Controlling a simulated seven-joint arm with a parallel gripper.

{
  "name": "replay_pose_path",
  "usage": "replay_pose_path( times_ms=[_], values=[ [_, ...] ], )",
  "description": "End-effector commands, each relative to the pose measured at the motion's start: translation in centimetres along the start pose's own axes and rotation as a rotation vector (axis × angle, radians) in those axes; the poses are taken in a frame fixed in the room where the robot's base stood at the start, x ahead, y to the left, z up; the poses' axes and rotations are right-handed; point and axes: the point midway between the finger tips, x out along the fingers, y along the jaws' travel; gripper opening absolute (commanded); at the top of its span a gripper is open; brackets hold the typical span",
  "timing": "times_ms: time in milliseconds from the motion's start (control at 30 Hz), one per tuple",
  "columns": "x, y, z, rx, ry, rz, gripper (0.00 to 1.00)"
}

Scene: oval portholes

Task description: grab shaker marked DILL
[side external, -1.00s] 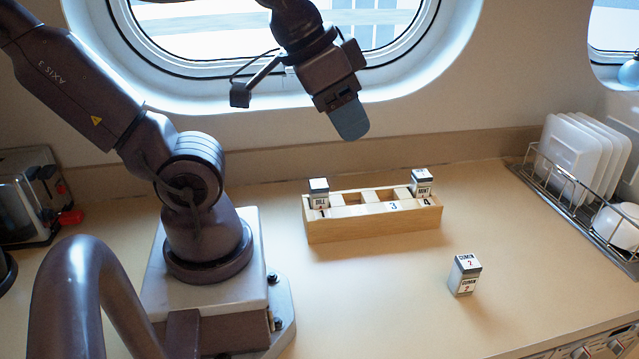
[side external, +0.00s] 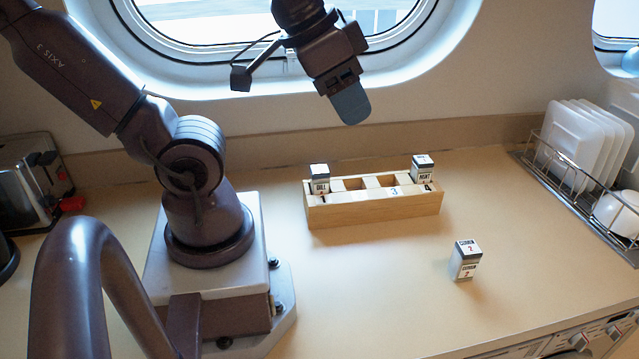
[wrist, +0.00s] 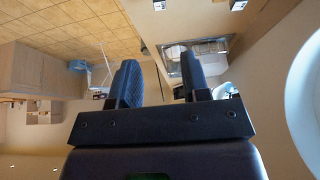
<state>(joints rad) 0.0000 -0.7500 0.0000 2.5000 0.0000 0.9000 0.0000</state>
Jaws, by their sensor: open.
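The shaker marked DILL (side external: 319,181) stands upright in the left end compartment of a wooden rack (side external: 375,213). I cannot make out the DILL shaker in the wrist view.
A shaker marked MINT (side external: 421,169) stands in the rack's right end compartment; the middle compartments look empty. A CUMIN shaker (side external: 466,260) stands on the counter, front right. A dish rack (side external: 567,172) is at right, a toaster (side external: 25,190) at left. The front counter is mostly clear.

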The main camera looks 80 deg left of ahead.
Motion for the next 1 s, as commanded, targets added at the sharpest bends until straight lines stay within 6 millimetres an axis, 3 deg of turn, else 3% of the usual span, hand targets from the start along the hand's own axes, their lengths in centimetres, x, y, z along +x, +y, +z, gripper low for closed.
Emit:
replay_pose_path(
  times_ms=[67, 200, 467, 567, 767, 867, 1000],
  values=[
    [0.0, 0.0, 0.0, 0.0, 0.0, 0.0, 0.45],
    [0.0, 0.0, 0.0, 0.0, 0.0, 0.0, 0.72],
    [0.0, -0.1, 0.0, -0.006, 0.0, -0.003, 0.72],
    [0.5, -1.2, 0.1, -0.053, -0.023, -0.028, 0.72],
    [3.8, -7.0, 0.9, -0.252, -0.216, -0.135, 0.72],
    [5.8, -11.0, 1.8, -0.181, -0.333, -0.138, 0.72],
    [8.1, -15.6, 3.7, 0.054, -0.447, -0.055, 0.72]
  ],
)
